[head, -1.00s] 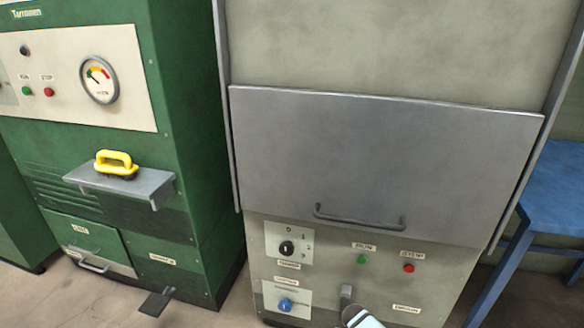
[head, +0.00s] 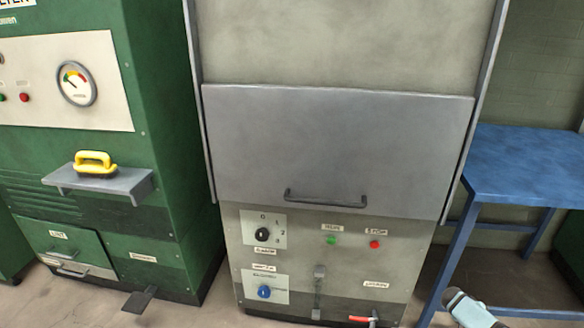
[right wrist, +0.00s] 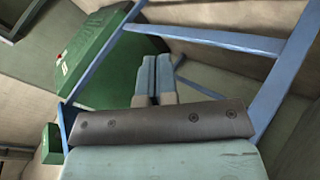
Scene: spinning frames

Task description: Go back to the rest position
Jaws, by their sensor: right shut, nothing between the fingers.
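My right gripper (right wrist: 156,66) is shut and empty in the right wrist view, its two blue-grey fingers side by side. A pale part of my right arm (head: 468,308) shows at the bottom right of the head view, in front of the blue table and apart from the machine. My left gripper is in neither view. The grey machine (head: 340,205) stands in the middle of the head view with its wide door panel (head: 335,140) down. Below it are a black dial (head: 262,234), a blue knob (head: 264,292) and a red-handled lever (head: 360,319).
A green machine (head: 165,120) stands at the left, with a yellow-handled tool (head: 95,163) on its shelf (head: 120,184) and a black pedal (head: 139,300) near the floor. A blue table (head: 525,165) stands at the right; its legs and rails are close around my right gripper in the wrist view.

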